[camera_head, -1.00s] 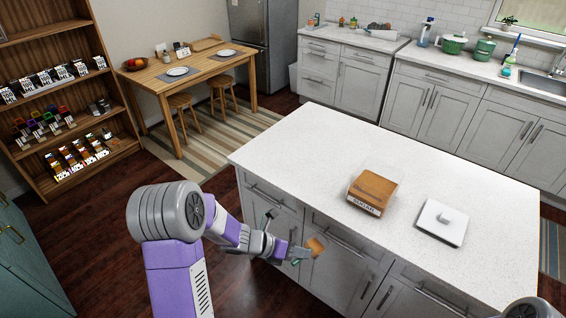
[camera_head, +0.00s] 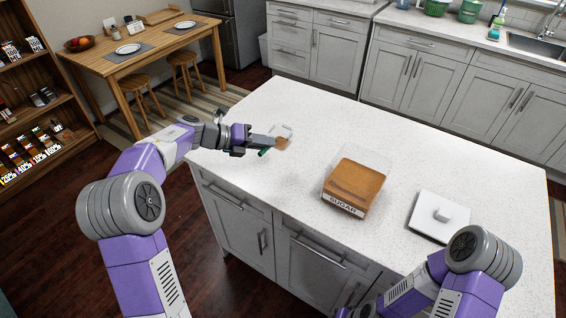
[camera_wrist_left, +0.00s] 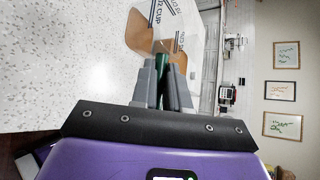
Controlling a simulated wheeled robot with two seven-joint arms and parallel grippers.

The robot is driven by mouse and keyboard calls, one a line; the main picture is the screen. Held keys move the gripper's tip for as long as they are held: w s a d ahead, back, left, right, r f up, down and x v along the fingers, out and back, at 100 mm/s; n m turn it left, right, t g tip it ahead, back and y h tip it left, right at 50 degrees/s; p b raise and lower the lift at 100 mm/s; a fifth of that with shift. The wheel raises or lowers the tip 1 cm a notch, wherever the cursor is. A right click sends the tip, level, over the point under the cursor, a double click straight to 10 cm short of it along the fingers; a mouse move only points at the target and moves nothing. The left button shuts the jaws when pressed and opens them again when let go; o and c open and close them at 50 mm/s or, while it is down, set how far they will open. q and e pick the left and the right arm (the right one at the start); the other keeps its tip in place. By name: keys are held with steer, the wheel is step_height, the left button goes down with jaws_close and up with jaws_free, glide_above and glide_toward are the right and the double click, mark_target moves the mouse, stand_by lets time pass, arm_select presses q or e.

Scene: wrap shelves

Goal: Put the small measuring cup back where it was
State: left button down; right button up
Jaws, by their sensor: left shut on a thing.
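My left gripper (camera_head: 268,141) is shut on the green handle (camera_wrist_left: 162,68) of a small clear measuring cup (camera_head: 283,136) with brown contents. In the left wrist view the cup (camera_wrist_left: 178,30) shows dark lettering and brown stuff inside, just beyond the fingers. The head view shows the cup at the left part of the white island counter (camera_head: 250,110); I cannot tell whether it touches the top. A wooden box labelled SUGAR (camera_head: 352,187) stands to its right. My right arm shows at the lower right, but its fingers are out of view.
A white scale-like plate with a small knob (camera_head: 440,216) lies right of the sugar box. The counter is clear around the cup and behind the box. A dining table (camera_head: 150,45) and a shelf with labelled goods (camera_head: 30,100) stand at the left.

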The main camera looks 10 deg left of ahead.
arm_select(q)
steer(key=shift+w+f+b, duration=0.15)
steer(key=shift+f+b, duration=1.55)
steer(key=shift+f, duration=3)
steer(key=shift+f, duration=0.1)
steer(key=shift+f, duration=0.15)
steer(key=c, duration=1.1)
jaws_free()
steer(key=shift+c, duration=0.2)
